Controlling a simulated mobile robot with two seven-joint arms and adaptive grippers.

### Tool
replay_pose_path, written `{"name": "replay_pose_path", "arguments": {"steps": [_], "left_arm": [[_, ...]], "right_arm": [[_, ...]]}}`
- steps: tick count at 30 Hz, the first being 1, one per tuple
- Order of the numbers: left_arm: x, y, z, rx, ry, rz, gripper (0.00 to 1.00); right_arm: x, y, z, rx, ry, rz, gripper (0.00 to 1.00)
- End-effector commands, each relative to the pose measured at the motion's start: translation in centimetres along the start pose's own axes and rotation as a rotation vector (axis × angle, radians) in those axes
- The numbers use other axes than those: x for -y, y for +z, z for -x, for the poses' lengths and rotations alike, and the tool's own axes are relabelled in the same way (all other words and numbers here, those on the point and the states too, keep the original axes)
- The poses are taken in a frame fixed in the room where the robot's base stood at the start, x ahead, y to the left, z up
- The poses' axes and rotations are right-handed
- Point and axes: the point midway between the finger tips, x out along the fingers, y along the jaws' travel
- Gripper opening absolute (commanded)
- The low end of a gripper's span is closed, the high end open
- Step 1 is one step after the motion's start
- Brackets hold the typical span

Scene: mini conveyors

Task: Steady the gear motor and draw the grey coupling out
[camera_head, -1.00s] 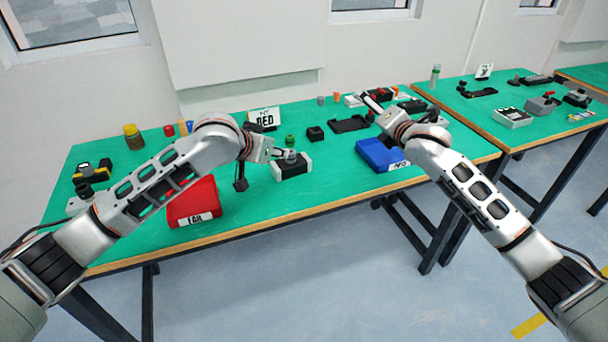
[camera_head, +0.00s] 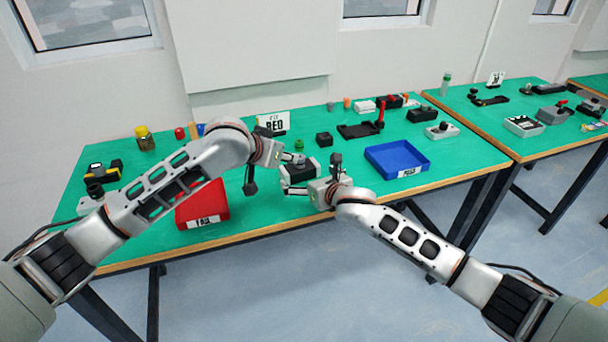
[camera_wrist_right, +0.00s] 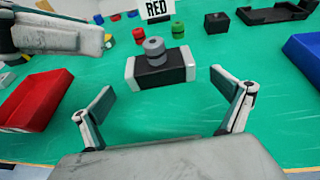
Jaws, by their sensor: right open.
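The gear motor (camera_head: 300,174) is a black block with pale ends on the green table; it also shows in the right wrist view (camera_wrist_right: 162,70). The grey coupling (camera_wrist_right: 154,50) stands upright on top of it and is partly hidden in the head view (camera_head: 299,160). My right gripper (camera_wrist_right: 162,88) is open and empty, its fingers pointing at the motor's near side, apart from it. My left gripper (camera_head: 284,155) is close to the coupling in the head view, but its jaws are too small to judge.
A red tray (camera_head: 203,206) lies left and a blue tray (camera_head: 396,158) right. A green part (camera_head: 299,145) and a black block (camera_head: 324,139) stand behind the motor. A sign (camera_head: 273,122) stands at the back. Table between motor and blue tray is mostly clear.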

Motion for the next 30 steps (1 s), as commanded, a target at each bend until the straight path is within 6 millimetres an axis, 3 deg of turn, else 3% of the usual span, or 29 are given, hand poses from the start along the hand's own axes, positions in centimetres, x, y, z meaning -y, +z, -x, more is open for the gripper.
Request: {"name": "replay_pose_path", "arguments": {"steps": [6,12,26,30], "left_arm": [[0.0,0.0,0.0,0.0,0.0,0.0,0.28],[0.0,0.0,0.0,0.0,0.0,0.0,0.28],[0.0,0.0,0.0,0.0,0.0,0.0,0.28],[0.0,0.0,0.0,0.0,0.0,0.0,0.28]], "right_arm": [[0.0,0.0,-2.8,-0.001,0.0,-0.002,1.0],[0.1,0.0,-4.3,-0.001,-0.001,-0.001,1.0],[0.0,0.0,-4.9,0.0,0.0,-0.002,1.0],[0.1,0.0,-4.9,0.0,0.0,-0.002,0.66]]}}
